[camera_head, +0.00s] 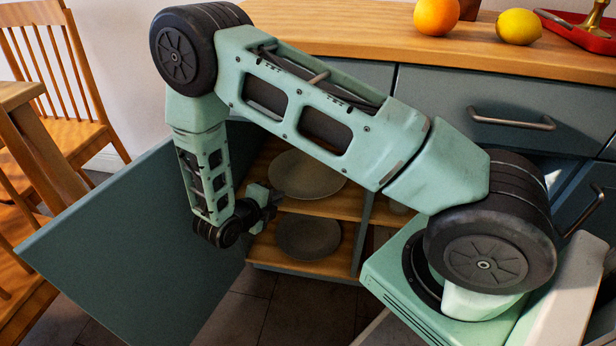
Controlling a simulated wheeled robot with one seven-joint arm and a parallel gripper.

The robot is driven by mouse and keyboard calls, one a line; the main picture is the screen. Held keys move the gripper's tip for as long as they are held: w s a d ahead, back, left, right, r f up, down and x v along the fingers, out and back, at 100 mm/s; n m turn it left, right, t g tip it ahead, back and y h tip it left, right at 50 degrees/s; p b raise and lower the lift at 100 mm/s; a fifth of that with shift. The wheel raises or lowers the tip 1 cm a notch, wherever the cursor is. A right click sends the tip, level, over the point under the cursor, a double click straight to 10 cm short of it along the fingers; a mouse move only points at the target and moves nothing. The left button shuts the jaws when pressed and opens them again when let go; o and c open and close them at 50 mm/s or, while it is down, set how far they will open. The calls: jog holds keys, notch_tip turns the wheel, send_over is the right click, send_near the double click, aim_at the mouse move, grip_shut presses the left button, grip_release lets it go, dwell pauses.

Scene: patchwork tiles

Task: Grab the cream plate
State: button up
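A cream plate (310,178) lies flat on the upper shelf of the open cabinet, partly hidden behind my arm. A dark grey plate (308,240) lies on the lower shelf beneath it. My gripper (274,198) is at the cabinet opening, just left of and in front of the cream plate's near left edge. Its fingers are small and dark here, and I cannot tell whether they are open or shut, or whether they touch the plate.
The open cabinet door (130,245) stands left of my gripper. A vertical divider (363,235) bounds the shelves on the right. The wooden counter (360,40) above holds an orange (436,16), a lemon (518,27) and a red tray (580,35). Wooden chairs (60,70) stand left.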

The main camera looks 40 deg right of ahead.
aim_at(287, 201)
jog(key=b+x, duration=0.2)
jog(key=x, duration=0.2)
jog(key=shift+d+f, duration=0.2)
jog(key=shift+f, duration=0.05)
jog(key=shift+w+d, duration=0.15)
jog(key=shift+d, duration=0.1)
jog(key=shift+c, duration=0.3)
grip_shut()
